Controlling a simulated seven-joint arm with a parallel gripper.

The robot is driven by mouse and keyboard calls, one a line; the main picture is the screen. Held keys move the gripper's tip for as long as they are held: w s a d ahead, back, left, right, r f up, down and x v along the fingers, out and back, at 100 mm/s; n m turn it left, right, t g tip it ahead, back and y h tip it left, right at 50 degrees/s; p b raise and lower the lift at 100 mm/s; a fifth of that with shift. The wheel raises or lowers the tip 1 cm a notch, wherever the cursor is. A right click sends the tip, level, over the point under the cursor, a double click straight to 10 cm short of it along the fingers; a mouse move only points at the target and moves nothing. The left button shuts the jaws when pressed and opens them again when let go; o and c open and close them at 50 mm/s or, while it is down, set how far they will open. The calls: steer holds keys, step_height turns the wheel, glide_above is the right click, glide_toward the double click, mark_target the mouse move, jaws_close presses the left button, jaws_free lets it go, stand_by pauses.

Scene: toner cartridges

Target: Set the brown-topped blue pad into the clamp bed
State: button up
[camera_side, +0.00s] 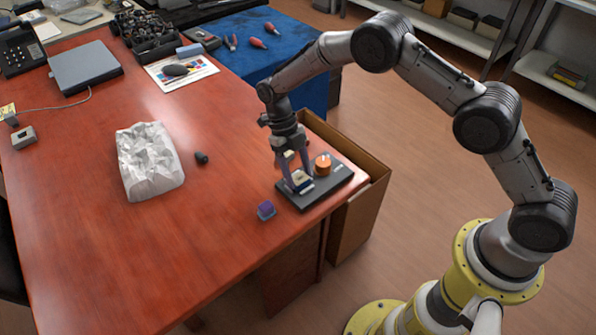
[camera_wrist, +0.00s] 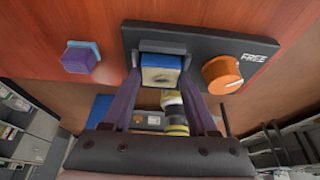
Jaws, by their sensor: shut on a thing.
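A blue pad with a tan-brown, dark-smudged top (camera_wrist: 161,76) is between the fingers of my gripper (camera_wrist: 163,85), which is shut on it. In the side view my gripper (camera_side: 295,178) points down at the left part of the black clamp bed plate (camera_side: 325,189), and the pad shows small between the fingertips. The plate also shows in the wrist view (camera_wrist: 202,42), with an orange knob (camera_wrist: 222,75) and the word FREE on its right. The pad is over or in the bed's left part; I cannot tell whether it is fully seated.
A purple-and-blue block (camera_side: 266,210) lies on the red table left of the plate. A crumpled white bag (camera_side: 148,162) and a small dark object (camera_side: 201,158) lie farther left. An open cardboard box (camera_side: 357,213) stands beside the table edge, close to the plate.

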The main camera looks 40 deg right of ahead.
steer(key=o, duration=1.4)
steer(key=shift+r, duration=2.35)
